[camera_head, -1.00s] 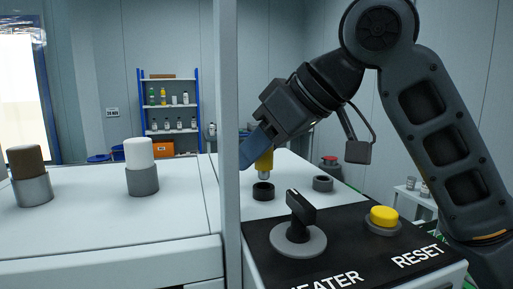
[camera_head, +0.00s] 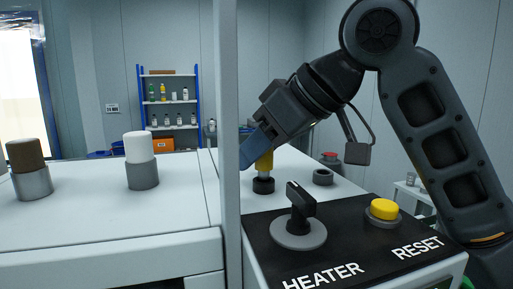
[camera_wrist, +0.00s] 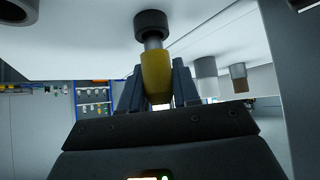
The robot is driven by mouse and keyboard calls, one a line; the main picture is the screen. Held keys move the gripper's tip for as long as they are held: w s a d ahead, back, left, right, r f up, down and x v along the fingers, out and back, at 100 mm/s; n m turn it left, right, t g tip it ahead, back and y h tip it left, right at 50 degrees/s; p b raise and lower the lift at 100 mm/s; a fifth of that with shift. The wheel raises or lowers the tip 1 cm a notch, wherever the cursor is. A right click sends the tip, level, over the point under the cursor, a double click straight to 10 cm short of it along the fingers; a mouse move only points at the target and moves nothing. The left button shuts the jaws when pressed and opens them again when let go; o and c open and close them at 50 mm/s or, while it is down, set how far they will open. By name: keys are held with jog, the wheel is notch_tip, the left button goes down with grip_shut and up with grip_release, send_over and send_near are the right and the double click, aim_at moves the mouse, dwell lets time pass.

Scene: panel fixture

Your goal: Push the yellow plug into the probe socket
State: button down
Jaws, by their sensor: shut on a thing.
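The yellow plug (camera_head: 265,161) has a yellow body and a grey metal tip pointing down. My gripper (camera_head: 257,150) is shut on its yellow body; the wrist view also shows the plug (camera_wrist: 156,73) between my two fingers (camera_wrist: 158,88). A black ring-shaped socket (camera_head: 263,187) stands on the white panel top straight under the plug. In the wrist view the metal tip meets the opening of this black socket (camera_wrist: 151,22), and part of the metal still shows. The tip's end is hidden, so its depth inside cannot be told.
A grey ring socket (camera_head: 323,177) is to the right of the black one. In front are a black HEATER knob (camera_head: 299,218) and a yellow RESET button (camera_head: 383,211). A pale upright post (camera_head: 228,140) stands just left of my gripper. White-capped (camera_head: 139,148) and brown-capped (camera_head: 26,156) plugs stand further left.

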jog(key=shift+f+b, duration=0.45)
jog(key=shift+f, duration=0.45)
jog(key=c, duration=0.7)
grip_release()
jog(key=shift+c, duration=0.2)
jog(key=shift+r, duration=0.1)
